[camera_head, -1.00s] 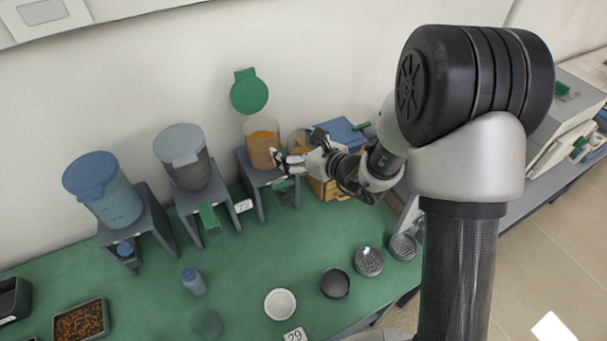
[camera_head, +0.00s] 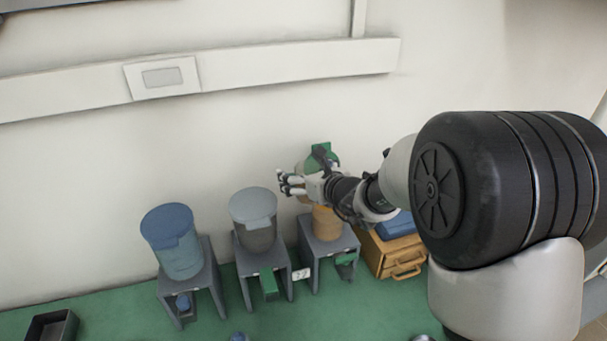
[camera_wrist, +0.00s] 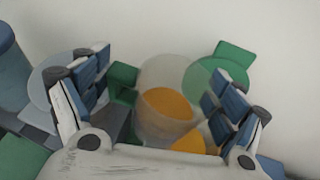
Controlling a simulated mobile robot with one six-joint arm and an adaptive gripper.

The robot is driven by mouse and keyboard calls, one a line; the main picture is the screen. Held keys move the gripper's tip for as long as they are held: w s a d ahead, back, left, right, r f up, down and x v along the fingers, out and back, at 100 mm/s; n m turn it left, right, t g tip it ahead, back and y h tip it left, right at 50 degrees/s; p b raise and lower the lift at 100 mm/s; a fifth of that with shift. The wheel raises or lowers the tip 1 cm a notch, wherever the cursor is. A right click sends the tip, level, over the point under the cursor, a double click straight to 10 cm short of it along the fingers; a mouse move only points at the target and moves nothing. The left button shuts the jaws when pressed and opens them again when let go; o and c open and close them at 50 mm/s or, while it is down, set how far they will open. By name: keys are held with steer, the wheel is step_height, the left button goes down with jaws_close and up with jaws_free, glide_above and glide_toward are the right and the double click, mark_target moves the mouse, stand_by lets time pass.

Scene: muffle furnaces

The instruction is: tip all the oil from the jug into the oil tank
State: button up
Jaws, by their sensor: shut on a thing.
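The oil tank (camera_head: 327,222), a clear cylinder with orange-brown contents, stands on a grey stand, rightmost of three tanks. In the wrist view my gripper (camera_wrist: 160,100) is shut on a clear jug (camera_wrist: 155,72) holding orange oil. A green piece beside the jug may be its handle. More orange shows below it, likely in the tank. I see no stream of oil.
A grey-lidded tank (camera_head: 254,222) and a blue-lidded tank (camera_head: 174,243) stand to the left. A wooden drawer box (camera_head: 395,256) with a blue top is close on the right. The wall with a white trunking rail (camera_head: 260,72) is behind. Green bench (camera_head: 110,305) lies in front.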

steer(key=shift+s+f, duration=0.15)
steer(key=shift+f, duration=0.45)
steer(key=shift+f+b, duration=0.65)
steer(key=shift+f, duration=0.3)
steer(key=shift+r+m+p, duration=0.3)
steer(key=shift+r+p, duration=0.05)
steer(key=shift+p, duration=0.65)
steer(key=shift+r+y+p, duration=0.1)
steer(key=shift+y+p, duration=0.2)
steer(key=shift+p, duration=0.15)
steer(key=shift+m, duration=0.3)
steer(key=shift+y, duration=0.3)
steer(key=shift+r+m, duration=0.1)
steer(key=shift+m, duration=0.2)
steer(key=shift+r, duration=0.1)
